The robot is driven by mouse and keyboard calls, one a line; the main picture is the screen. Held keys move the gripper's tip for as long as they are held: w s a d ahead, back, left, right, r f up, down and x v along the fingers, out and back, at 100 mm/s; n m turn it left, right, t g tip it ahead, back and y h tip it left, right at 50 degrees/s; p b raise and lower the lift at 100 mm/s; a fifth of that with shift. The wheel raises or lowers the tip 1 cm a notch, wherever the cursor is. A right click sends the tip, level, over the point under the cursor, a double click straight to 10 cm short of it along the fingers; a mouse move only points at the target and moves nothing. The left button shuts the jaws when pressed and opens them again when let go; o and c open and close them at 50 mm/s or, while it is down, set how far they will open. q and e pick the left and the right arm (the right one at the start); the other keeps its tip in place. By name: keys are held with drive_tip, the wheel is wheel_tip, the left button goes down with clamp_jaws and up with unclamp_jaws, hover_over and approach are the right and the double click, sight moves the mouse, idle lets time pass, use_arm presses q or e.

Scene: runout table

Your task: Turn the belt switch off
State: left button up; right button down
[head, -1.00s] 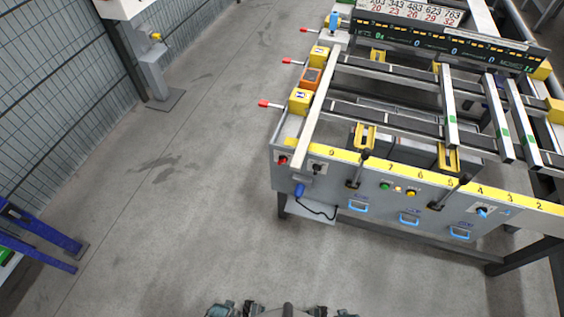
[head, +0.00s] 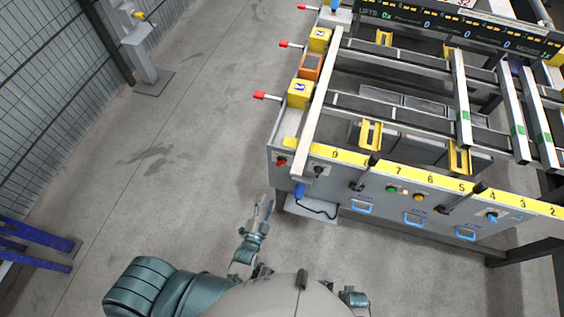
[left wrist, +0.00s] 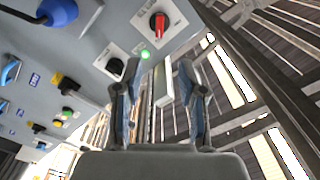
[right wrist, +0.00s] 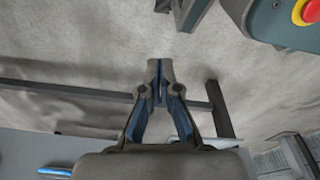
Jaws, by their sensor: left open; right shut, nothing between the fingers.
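The table's grey front panel (head: 385,190) carries several controls, and I cannot read which is the belt switch. A red rotary knob (head: 281,161) sits at its left end and also shows on a white plate in the left wrist view (left wrist: 158,24). A black knob (head: 318,170) is right of it, and it shows too in the left wrist view (left wrist: 115,67) beside a lit green lamp (left wrist: 145,54). My left gripper (head: 263,206) is open and empty, below and left of the panel, apart from it. My right gripper (right wrist: 159,72) is shut and empty over the floor.
Red-tipped rods (head: 266,96) stick out at the table's left side. The floor (head: 170,180) left is clear.

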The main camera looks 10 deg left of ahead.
sight(279, 166)
use_arm(q)
drive_tip(key=w+b, duration=0.1)
drive_tip(key=w, duration=1.4)
drive_tip(key=shift+w+f+b, duration=0.1)
drive_tip(key=shift+w+b, duration=0.1)
drive_tip(key=shift+b, duration=0.15)
drive_tip(key=shift+w+d, duration=0.15)
drive_tip(key=shift+w, duration=0.05)
drive_tip(key=shift+w+d, duration=0.1)
drive_tip(key=shift+d, duration=0.3)
drive_tip(key=shift+a, duration=0.1)
drive_tip(key=c, duration=0.6)
drive_tip(key=shift+a, duration=0.15)
clamp_jaws()
drive_tip(key=shift+a, duration=0.1)
use_arm(e)
drive_tip(key=w+r, duration=0.1)
drive_tip(key=r, duration=0.1)
drive_tip(key=w+r, duration=0.1)
drive_tip(key=r, duration=0.1)
drive_tip(key=shift+w+a, duration=0.1)
drive_tip(key=shift+w, duration=0.1)
